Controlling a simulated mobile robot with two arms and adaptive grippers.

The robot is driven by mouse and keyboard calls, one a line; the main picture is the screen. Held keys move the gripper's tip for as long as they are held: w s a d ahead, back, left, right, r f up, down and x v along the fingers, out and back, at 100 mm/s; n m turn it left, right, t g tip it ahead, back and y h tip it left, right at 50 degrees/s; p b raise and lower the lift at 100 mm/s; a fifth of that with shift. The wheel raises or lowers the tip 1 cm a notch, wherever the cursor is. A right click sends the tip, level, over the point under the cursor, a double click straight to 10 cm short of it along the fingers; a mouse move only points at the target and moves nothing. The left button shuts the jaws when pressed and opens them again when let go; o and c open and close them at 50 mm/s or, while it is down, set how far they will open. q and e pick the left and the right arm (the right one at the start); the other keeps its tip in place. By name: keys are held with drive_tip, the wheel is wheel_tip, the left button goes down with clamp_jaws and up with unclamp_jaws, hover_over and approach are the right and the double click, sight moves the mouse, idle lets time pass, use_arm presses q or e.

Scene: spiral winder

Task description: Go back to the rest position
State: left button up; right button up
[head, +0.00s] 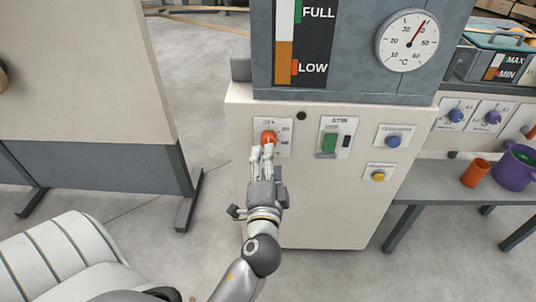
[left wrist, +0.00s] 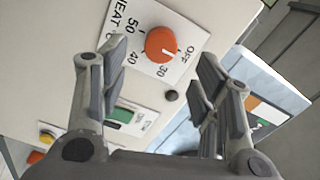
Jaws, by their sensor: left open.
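My left gripper (head: 262,151) is in front of the machine's control panel, with its fingertips just below an orange knob (head: 268,137) in the head view. In the left wrist view my left gripper (left wrist: 161,62) is open, with nothing between its fingers. The orange knob (left wrist: 162,44) shows beyond the fingertips, apart from them in that view. Its white mark points roughly between OFF and 30. My right gripper is in neither view.
The white cabinet (head: 340,210) carries a green switch (head: 329,143), a blue button (head: 393,141) and a yellow button (head: 378,176). Above is a dial gauge (head: 408,41). At the right, a table (head: 425,194) holds an orange cup (head: 475,173) and a purple pot (head: 514,168).

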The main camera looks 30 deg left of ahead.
use_arm(q)
drive_tip(key=shift+s, duration=0.1)
idle(0.5)
